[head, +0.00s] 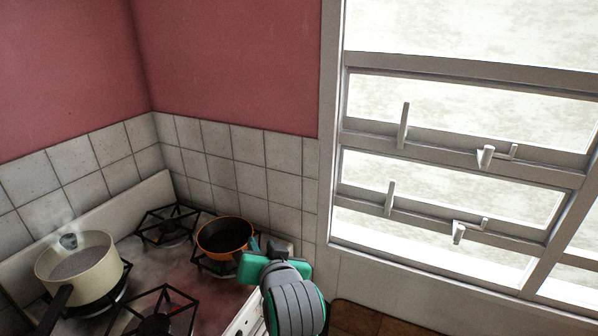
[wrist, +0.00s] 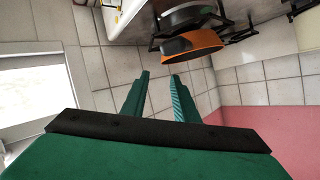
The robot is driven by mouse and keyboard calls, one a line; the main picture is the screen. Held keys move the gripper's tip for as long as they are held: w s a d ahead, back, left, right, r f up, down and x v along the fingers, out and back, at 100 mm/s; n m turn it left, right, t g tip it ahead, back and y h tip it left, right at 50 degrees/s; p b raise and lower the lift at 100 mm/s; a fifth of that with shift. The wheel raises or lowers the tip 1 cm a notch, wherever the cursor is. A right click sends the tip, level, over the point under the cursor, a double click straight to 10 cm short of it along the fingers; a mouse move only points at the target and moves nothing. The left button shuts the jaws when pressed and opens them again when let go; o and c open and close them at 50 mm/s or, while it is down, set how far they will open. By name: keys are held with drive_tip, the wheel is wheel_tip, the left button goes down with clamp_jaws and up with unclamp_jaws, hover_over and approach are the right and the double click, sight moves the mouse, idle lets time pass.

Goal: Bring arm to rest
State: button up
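My gripper (head: 258,246) is in the lower middle of the head view, just right of the orange pan and above the stove's right side. In the wrist view my gripper (wrist: 160,76) shows two green fingers with a clear gap between them and nothing held. The orange pan (head: 225,252) sits on a back burner; its dark inside faces up. It also shows in the wrist view (wrist: 190,46), ahead of the fingertips. In the head view my gripper overlaps the pan's right edge; I cannot tell whether they touch.
A cream pot (head: 95,275) with a dark handle stands on the left burner. Two burner grates, at back (head: 165,225) and front (head: 158,318), are bare. A tiled wall (head: 235,175) stands behind the stove, and a window (head: 450,170) is on the right.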

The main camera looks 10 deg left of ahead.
drive_tip(key=d+f+m+t+h, duration=0.15)
drive_tip(key=d+f, duration=0.45)
drive_tip(key=f, duration=0.6)
drive_tip(key=s+d+f+m+h, duration=0.1)
drive_tip(key=s+d+f, duration=0.1)
drive_tip(key=s+f, duration=0.4)
drive_tip(key=s+d+f+h, duration=0.1)
drive_tip(key=s+d+f, duration=0.2)
drive_tip(key=s+f, duration=0.35)
drive_tip(key=s+d+f+n+t+h, duration=0.1)
drive_tip(key=s, duration=1.3)
drive_tip(key=s+d+f+n+h, duration=0.1)
drive_tip(key=s+d, duration=0.1)
drive_tip(key=s, duration=1.2)
drive_tip(key=shift+t, duration=0.35)
